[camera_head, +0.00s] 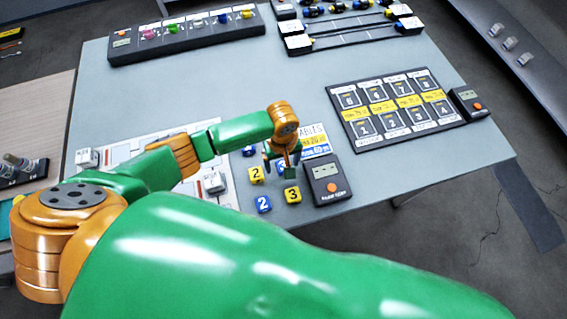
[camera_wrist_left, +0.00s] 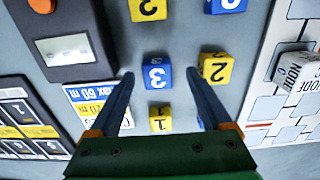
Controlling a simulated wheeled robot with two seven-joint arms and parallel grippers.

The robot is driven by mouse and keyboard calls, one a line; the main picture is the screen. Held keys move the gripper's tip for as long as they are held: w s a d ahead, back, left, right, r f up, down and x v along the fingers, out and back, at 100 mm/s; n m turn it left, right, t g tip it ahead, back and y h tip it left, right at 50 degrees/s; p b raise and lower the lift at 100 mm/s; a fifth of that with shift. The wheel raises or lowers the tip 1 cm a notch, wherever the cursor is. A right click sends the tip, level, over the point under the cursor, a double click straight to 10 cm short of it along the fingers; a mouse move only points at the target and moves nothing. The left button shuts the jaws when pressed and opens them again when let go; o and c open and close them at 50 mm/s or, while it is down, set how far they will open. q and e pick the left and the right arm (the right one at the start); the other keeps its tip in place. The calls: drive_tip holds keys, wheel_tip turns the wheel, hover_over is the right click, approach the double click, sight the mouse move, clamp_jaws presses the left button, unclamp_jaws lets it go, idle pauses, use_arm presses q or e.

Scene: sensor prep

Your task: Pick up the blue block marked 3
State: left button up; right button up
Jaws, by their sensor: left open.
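The blue block marked 3 (camera_wrist_left: 157,76) sits on the table, centred between the fingers in the left wrist view. I cannot tell how far above the table the fingertips are. My right gripper is not in view.
Close by are a yellow block marked 2 (camera_head: 256,174), a yellow block marked 3 (camera_head: 292,195), a blue block marked 2 (camera_head: 263,204) and a yellow block marked 1 (camera_wrist_left: 160,118). A dark device (camera_head: 327,180) stands to the right. The table's middle is clear.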

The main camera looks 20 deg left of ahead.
use_arm(q)
drive_tip(key=shift+f, duration=0.65)
drive_tip(key=shift+w+f, duration=0.2)
drive_tip(key=shift+w, duration=0.15)
drive_tip(key=shift+s+r, duration=0.1)
drive_tip(key=shift+s, duration=0.05)
drive_tip(key=c, duration=1.2)
clamp_jaws()
